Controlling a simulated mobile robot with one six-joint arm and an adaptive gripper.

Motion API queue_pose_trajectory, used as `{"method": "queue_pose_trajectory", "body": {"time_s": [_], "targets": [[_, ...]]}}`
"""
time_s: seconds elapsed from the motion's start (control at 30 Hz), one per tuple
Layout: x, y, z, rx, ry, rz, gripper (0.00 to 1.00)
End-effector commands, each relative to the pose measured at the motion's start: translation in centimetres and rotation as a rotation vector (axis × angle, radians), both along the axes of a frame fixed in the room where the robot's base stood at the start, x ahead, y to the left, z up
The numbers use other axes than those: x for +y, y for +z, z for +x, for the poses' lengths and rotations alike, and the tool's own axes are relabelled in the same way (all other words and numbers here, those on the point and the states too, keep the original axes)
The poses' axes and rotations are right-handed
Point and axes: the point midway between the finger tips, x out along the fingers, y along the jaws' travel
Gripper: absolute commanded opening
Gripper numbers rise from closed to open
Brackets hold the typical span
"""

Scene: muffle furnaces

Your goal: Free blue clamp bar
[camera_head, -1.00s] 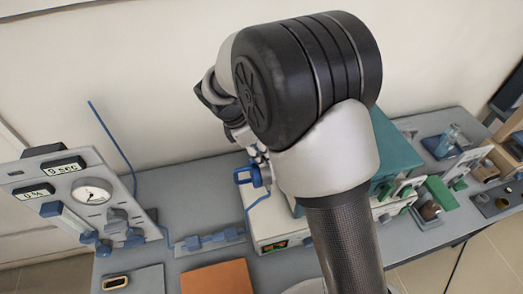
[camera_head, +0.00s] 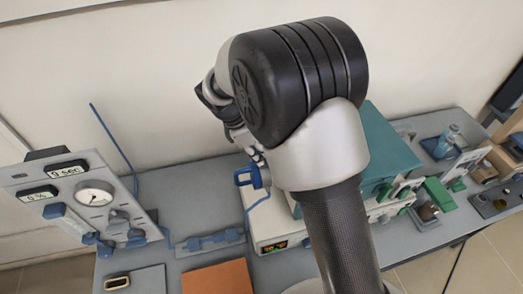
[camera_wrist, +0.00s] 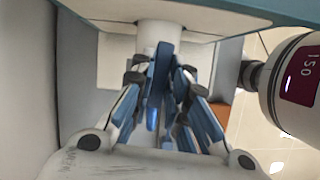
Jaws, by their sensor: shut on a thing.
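The fingers partly hide the bar, and my arm hides much of the furnace in the head view.
A gauge panel (camera_head: 85,200) stands at the left of the bench. An orange mat (camera_head: 218,277) lies at the front. A thin blue tube runs down from the clamp area. A green-topped furnace (camera_head: 385,150) and small items stand to the right.

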Motion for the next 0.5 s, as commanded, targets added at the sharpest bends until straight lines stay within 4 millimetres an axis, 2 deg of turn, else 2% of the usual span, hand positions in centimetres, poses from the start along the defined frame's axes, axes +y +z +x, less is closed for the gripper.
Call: {"method": "queue_pose_trajectory", "body": {"time_s": [0.5], "targets": [[-0.10,0.30,0.32,0.002,-0.458,-0.001,0.00]]}}
